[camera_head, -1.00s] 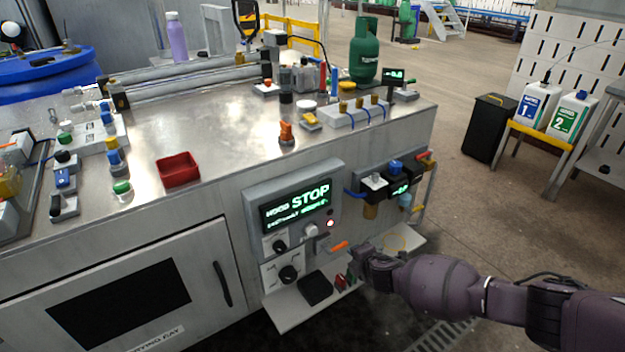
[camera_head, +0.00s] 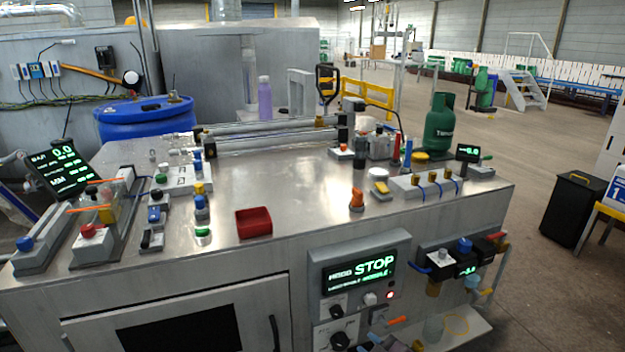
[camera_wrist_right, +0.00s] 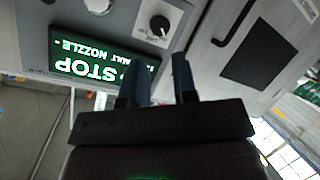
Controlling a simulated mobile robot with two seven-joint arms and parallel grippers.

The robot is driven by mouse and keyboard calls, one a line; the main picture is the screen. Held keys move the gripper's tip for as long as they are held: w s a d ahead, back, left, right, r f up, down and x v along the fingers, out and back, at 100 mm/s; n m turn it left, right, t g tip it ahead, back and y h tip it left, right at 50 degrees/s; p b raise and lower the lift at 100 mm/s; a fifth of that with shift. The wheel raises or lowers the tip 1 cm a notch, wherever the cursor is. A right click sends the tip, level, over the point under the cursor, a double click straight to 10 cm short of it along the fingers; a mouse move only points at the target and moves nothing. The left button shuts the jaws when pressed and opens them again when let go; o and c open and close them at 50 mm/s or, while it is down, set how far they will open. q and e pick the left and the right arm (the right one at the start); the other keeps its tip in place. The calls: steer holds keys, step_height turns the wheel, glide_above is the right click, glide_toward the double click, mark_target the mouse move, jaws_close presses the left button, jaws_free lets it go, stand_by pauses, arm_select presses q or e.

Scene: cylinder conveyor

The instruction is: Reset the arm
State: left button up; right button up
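My right gripper shows in the right wrist view (camera_wrist_right: 160,68), with two dark blue fingers apart and nothing between them. It faces the bench's front panel, near the green-lit STOP display (camera_wrist_right: 95,62) and a black knob (camera_wrist_right: 159,25). In the head view only a small part of my right gripper (camera_head: 380,343) shows, at the bottom edge below the control panel (camera_head: 361,252). Most of the right arm is out of that view. My left gripper is in neither view.
The metal bench (camera_head: 290,175) carries a red tray (camera_head: 254,222), an orange-topped device (camera_head: 357,199), a green gas bottle (camera_head: 439,130) and several valve blocks. A valve assembly (camera_head: 462,258) sticks out from the bench front. A black bin (camera_head: 571,210) stands on the floor at right.

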steer(key=s+d+f+m+h+p, duration=0.1)
steer(key=s+d+m+h, duration=0.1)
steer(key=s+d, duration=0.3)
steer(key=s+d+f+m+g+h+p, duration=0.1)
steer(key=s+d+m, duration=0.3)
steer(key=s, duration=1)
steer(key=s+d+f+m+h+p, duration=0.1)
steer(key=s+d+m+h, duration=0.2)
steer(key=s, duration=0.7)
steer(key=d+m, duration=0.1)
steer(key=d, duration=0.1)
steer(key=shift+d+f+m+g, duration=0.3)
steer(key=shift+d+f+m, duration=0.05)
steer(key=shift+m, duration=0.05)
